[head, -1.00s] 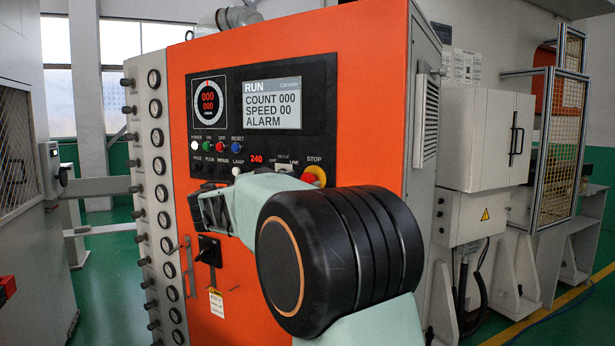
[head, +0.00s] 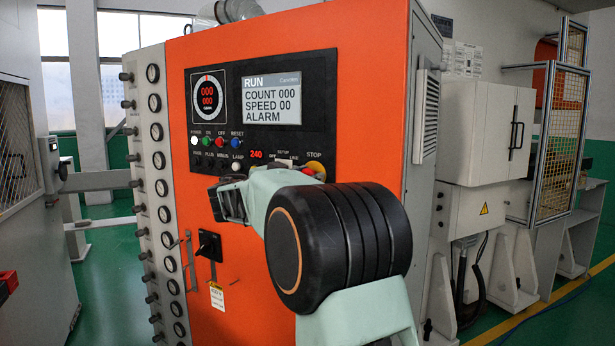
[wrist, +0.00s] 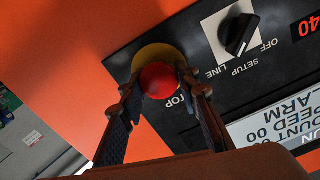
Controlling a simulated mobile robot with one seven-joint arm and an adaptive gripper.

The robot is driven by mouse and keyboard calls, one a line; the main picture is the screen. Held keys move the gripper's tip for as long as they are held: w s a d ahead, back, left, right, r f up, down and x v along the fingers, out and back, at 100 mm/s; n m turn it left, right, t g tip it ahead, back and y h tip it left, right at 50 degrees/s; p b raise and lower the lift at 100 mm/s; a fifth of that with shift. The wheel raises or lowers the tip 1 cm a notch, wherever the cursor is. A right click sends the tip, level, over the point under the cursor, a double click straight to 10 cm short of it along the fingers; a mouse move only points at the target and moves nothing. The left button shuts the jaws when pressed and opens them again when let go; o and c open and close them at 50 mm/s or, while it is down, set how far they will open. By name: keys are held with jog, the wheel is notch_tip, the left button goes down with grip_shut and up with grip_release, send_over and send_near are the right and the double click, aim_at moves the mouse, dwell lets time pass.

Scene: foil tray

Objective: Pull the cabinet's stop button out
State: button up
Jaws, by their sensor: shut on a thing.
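The stop button (wrist: 158,81) is a round red knob on a yellow collar (wrist: 150,57), on the cabinet's black panel. In the wrist view my gripper (wrist: 159,84) has one finger on each side of the red knob and is shut on it. The fingertips reach down to about the yellow collar. In the head view the stop button (head: 319,176) shows only as a sliver of red and yellow under the STOP label, behind my wrist. I cannot tell whether the knob is in or out.
The orange cabinet (head: 370,100) carries a screen (head: 271,98) reading RUN, COUNT 000, SPEED 00, ALARM. A black rotary selector (wrist: 238,35) sits close to the button. Small buttons and a lever switch (head: 208,246) lie left and below. Open space lies in front.

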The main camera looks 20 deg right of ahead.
grip_shut()
jog(key=shift+f, duration=0.1)
jog(key=shift+s+a+b, duration=0.4)
jog(key=shift+a+b, duration=0.15)
jog(key=shift+b, duration=1.6)
jog(key=o, duration=1.1)
grip_release()
jog(key=shift+a, duration=0.1)
